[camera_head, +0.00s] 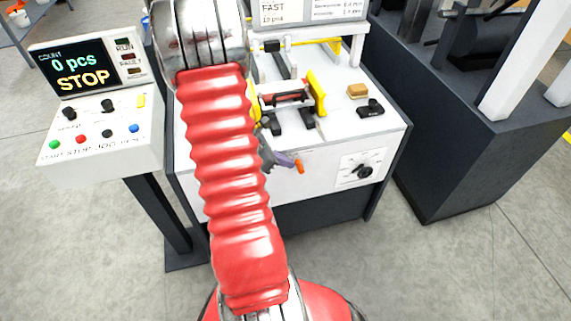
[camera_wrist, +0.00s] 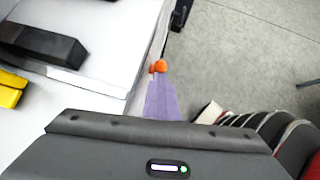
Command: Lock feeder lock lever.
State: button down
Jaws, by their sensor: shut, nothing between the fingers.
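A small orange knob (camera_head: 299,167) shows at the front face of the white feeder unit; I take it to be the end of the feeder lock lever. In the wrist view the orange knob (camera_wrist: 158,67) sits at the fingertips, by the feeder's edge. The lever's shaft is hidden, so its position cannot be told. My gripper (camera_head: 286,161) is shut and empty, its purple fingers pointing toward the knob. In the wrist view my gripper (camera_wrist: 159,84) appears close behind the knob; whether they touch cannot be told.
The feeder's white top (camera_head: 340,115) carries yellow guides (camera_head: 316,93) and a small black item (camera_head: 370,108). A dial (camera_head: 362,171) is on its front right. The control panel (camera_head: 100,125) reading STOP stands left. A dark machine base (camera_head: 480,160) stands right. Open floor lies in front.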

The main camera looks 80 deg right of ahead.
aim_at(298, 162)
jog(key=shift+s+d+r+t+y, duration=0.4)
jog(key=shift+s+t+y, duration=0.15)
jog(key=shift+t, duration=0.25)
jog(key=shift+s+d+r+t+y, duration=0.25)
jog(key=shift+s+r+t+y, duration=0.15)
jog(key=shift+s+t, duration=0.35)
jog(key=shift+s+d+r, duration=0.1)
jog(key=shift+s+d, duration=0.35)
jog(key=shift+s, duration=0.2)
jog(key=shift+s+d+r, duration=0.1)
jog(key=shift+s+d, duration=0.3)
jog(key=shift+s, duration=0.2)
jog(key=shift+w+a+r, duration=0.2)
jog(key=shift+w+r, duration=0.05)
jog(key=shift+r, duration=0.05)
jog(key=shift+w+a+r, duration=0.85)
jog(key=shift+w+r, duration=0.1)
notch_tip(298, 162, up, 10)
jog(key=a, duration=0.1)
jog(key=shift+w+a, duration=0.2)
jog(key=shift+a, duration=0.1)
jog(key=shift+f, duration=0.1)
